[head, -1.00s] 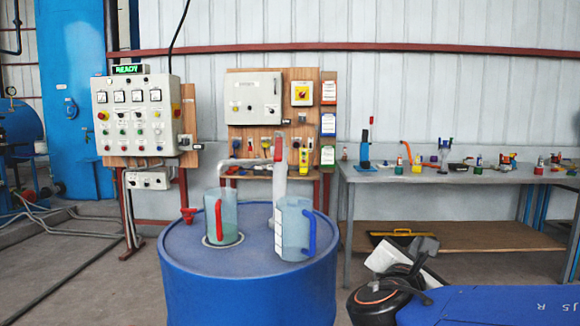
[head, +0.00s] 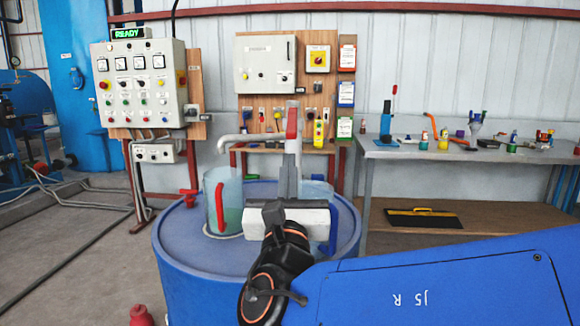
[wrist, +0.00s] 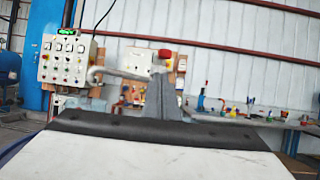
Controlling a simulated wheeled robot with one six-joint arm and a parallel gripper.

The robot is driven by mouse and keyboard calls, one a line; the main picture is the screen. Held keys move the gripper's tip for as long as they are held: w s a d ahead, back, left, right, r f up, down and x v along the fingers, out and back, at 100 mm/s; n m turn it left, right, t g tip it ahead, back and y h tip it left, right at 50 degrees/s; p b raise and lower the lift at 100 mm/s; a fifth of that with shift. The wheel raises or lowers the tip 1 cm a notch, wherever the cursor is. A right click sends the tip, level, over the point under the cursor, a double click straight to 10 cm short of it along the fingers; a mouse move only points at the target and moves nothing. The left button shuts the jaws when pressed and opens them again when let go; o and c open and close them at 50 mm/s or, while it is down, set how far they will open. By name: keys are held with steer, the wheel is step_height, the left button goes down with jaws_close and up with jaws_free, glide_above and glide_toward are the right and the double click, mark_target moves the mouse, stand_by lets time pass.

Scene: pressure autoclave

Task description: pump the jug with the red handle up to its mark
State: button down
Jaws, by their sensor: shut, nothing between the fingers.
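The clear jug with the red handle (head: 233,210) stands upright on the left of the blue drum's top, under the pump spout (head: 232,140). Greenish liquid shows in it; I cannot read the level against a mark. The pump column (head: 293,145) rises behind my gripper, with a red-gripped lever (head: 291,122) near its top. A jug with a blue handle (head: 333,228) stands to the right, mostly hidden by my gripper. My gripper (head: 284,174) is shut and empty, in front of the pump column. In the wrist view its grey fingers (wrist: 165,98) overlap the pump, with a red end (wrist: 165,54) above them.
A control panel (head: 140,85) reading READY stands behind left. A grey bench (head: 400,152) with small items is at right. A red object (head: 141,315) stands on the floor.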

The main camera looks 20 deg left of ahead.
mark_target(290, 126)
steer(key=x, duration=0.7)
steer(key=shift+w, duration=0.3)
steer(key=shift+r, duration=0.15)
steer(key=shift+s+r+g, duration=0.25)
steer(key=shift+r+g, duration=0.25)
steer(key=shift+r, duration=0.15)
steer(key=r+g, duration=0.1)
steer(key=r, duration=0.2)
steer(key=r+g+h, duration=0.1)
steer(key=r+g, duration=0.1)
steer(key=r, duration=0.1)
steer(key=shift+s+d+r+g+h, duration=0.1)
steer(key=shift+s+g+h, duration=0.1)
steer(key=shift+g+h, duration=0.1)
steer(key=shift+w+r+g+h, duration=0.15)
steer(key=shift+r+g, duration=0.25)
steer(key=shift+r, duration=0.2)
steer(key=shift+w+r+g+h, duration=0.15)
steer(key=shift+r+g, duration=0.25)
steer(key=shift+r, duration=0.2)
steer(key=shift+w+r, duration=0.2)
steer(key=shift+r, duration=0.85)
